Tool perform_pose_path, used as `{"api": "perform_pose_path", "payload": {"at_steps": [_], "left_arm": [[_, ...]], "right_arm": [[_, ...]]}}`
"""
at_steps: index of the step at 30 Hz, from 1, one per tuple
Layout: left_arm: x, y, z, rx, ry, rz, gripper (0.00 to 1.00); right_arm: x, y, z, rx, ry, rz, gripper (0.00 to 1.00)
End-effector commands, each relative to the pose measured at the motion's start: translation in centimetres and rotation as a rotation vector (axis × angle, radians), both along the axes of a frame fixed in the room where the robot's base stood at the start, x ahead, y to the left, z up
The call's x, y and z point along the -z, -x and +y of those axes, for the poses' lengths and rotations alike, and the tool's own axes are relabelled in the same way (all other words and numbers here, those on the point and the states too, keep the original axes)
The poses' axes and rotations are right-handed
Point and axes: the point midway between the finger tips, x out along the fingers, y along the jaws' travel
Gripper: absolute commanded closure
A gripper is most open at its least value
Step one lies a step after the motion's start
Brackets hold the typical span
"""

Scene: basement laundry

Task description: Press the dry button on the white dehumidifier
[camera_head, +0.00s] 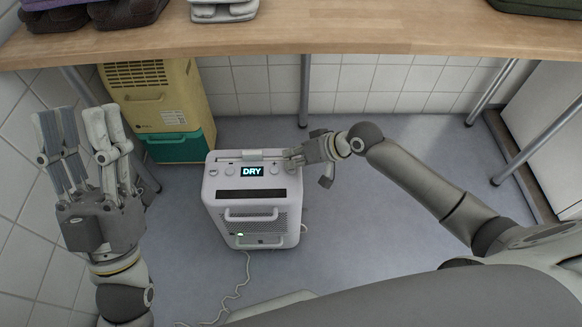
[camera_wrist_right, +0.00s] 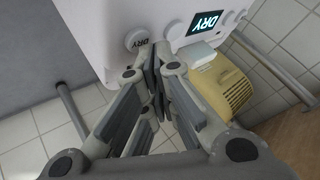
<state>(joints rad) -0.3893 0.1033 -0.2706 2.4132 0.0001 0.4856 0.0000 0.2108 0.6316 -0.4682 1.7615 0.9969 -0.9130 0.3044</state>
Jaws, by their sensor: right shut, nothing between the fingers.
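In the right wrist view, the round dry button (camera_wrist_right: 136,39) carries the label DRY, beside the display (camera_wrist_right: 206,23). My right gripper (camera_head: 292,156) is at the right end of the top panel. It is shut and empty, and its fingertips (camera_wrist_right: 156,62) are close to the dry button; I cannot tell whether they touch it. My left gripper (camera_head: 78,115) is open and empty, fingers up, left of the dehumidifier.
A yellow and green appliance (camera_head: 160,100) stands behind and to the left. The wooden bench top (camera_head: 330,28) spans above, with metal legs (camera_head: 305,90). A white cord (camera_head: 236,285) lies on the floor in front. The floor to the right is clear beneath my right arm.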

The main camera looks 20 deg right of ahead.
Motion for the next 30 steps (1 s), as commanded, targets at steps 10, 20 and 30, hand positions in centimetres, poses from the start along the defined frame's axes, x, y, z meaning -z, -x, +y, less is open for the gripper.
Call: {"api": "perform_pose_path", "payload": {"at_steps": [10, 20, 30], "left_arm": [[1.1, -1.7, -0.2, -0.007, -0.033, 0.107, 0.60], [2.3, -2.9, -0.4, -0.012, -0.059, 0.192, 0.60], [2.4, -3.0, -0.4, -0.012, -0.061, 0.200, 0.60]], "right_arm": [[-0.3, 0.0, 0.0, 0.000, 0.000, 0.000, 1.00], [-0.5, 0.0, 0.0, 0.000, 0.000, 0.000, 1.00], [-0.5, 0.0, 0.0, 0.000, 0.000, 0.000, 1.00]]}}
